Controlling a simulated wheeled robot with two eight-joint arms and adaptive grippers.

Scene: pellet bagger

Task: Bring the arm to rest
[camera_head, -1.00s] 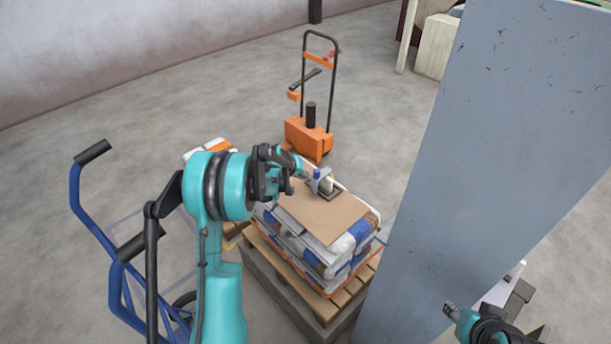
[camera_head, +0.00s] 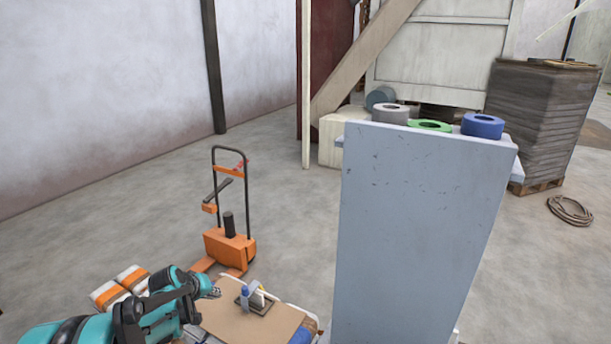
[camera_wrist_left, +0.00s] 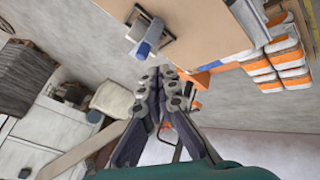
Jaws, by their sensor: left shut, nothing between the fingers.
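My left gripper (camera_head: 214,292) is in the lower left of the head view, at the end of my teal arm. Its fingers are together and empty; they also show in the left wrist view (camera_wrist_left: 165,82). Close to it, a tool with a blue handle (camera_head: 245,292) stands on a dark plate on a brown cardboard sheet (camera_head: 230,322). The tool also shows in the left wrist view (camera_wrist_left: 148,40), apart from the fingers. The sheet lies on stacked bags, mostly cut off by the frame's lower edge. My right gripper is not in view.
A tall grey panel (camera_head: 415,230) stands right of the stack, with tape rolls (camera_head: 483,126) behind its top. An orange pallet truck (camera_head: 230,246) stands behind my gripper. White-and-orange bags (camera_head: 110,294) lie at left. Open floor (camera_head: 290,220) lies between truck and panel.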

